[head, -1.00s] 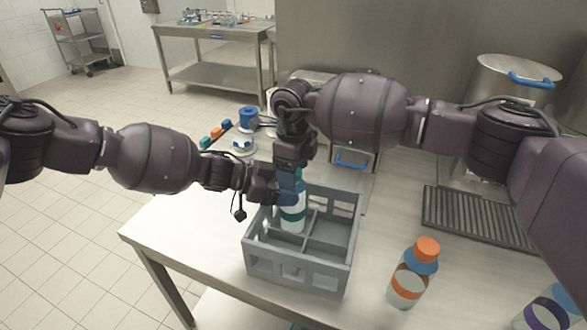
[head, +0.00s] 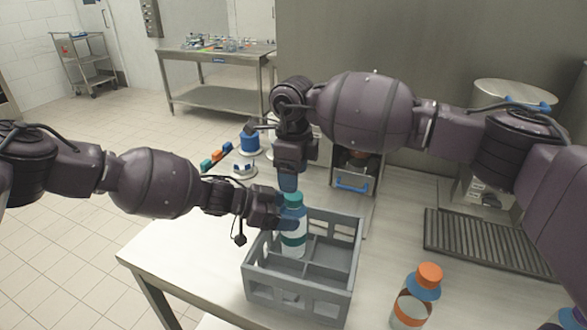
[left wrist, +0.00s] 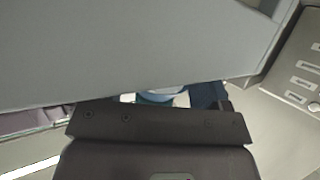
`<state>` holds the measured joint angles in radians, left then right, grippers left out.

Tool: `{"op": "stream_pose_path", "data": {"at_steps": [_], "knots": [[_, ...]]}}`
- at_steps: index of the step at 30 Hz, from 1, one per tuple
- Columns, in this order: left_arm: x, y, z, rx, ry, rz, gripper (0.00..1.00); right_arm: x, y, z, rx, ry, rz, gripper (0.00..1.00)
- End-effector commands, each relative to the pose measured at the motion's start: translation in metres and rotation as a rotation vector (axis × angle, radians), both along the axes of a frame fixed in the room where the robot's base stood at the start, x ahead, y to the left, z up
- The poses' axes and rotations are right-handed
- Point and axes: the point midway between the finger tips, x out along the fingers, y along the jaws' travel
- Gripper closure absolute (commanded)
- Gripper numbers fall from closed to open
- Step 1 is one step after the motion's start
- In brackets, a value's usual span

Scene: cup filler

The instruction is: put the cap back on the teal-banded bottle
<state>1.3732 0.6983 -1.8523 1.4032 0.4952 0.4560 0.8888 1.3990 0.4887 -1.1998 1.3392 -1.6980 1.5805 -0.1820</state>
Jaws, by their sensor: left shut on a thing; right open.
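The teal-banded bottle (head: 293,243) stands upright in a compartment of the grey crate (head: 343,285). My left gripper (head: 284,223) is shut on its upper part from the left. The teal cap (head: 293,199) sits on top of the bottle; I cannot tell how tightly it is seated. My right gripper (head: 288,186) is open and points down just above the cap. In the left wrist view a large grey surface hides most of the scene, and only a small part of the bottle (left wrist: 158,97) shows.
An orange-capped bottle (head: 415,298) stands on the table right of the crate. A dark slatted drip tray (head: 480,243) lies further right. A blue-topped round item (head: 249,143) and several small coloured blocks stand behind the crate. The other crate compartments in view look empty.

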Motion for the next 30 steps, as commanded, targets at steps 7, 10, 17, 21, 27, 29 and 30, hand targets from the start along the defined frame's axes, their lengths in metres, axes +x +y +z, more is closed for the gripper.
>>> {"op": "stream_pose_path", "data": {"at_steps": [7, 10, 17, 21, 27, 29, 30], "knots": [[0.0, 0.0, 0.001, -0.001, -0.001, 0.0, 0.96, 0.001, 0.001, 0.02, 0.002, 0.0, 0.217, 0.34], [0.0, 0.0, 0.001, -0.001, -0.001, 0.0, 0.96, 0.001, 0.0, 0.024, 0.001, -0.001, 0.266, 0.34], [0.0, 0.0, 0.001, -0.001, -0.001, 0.0, 0.96, 0.001, 0.0, 0.025, 0.001, -0.001, 0.288, 0.34], [0.0, 0.0, 0.001, -0.001, -0.001, 0.0, 0.96, 0.001, 0.0, 0.025, 0.001, -0.001, 0.287, 0.34], [0.0, 0.0, 0.001, -0.001, -0.001, 0.0, 0.96, 0.001, 0.0, 0.014, 0.0, 0.001, 0.286, 0.34], [0.0, 0.0, 0.001, -0.001, -0.001, 0.0, 0.96, 0.0, 0.0, 0.007, 0.001, 0.002, 0.285, 0.34], [0.0, 0.0, 0.001, -0.001, -0.001, 0.0, 0.96, 0.0, 0.0, 0.002, 0.001, 0.002, 0.285, 0.34]]}}
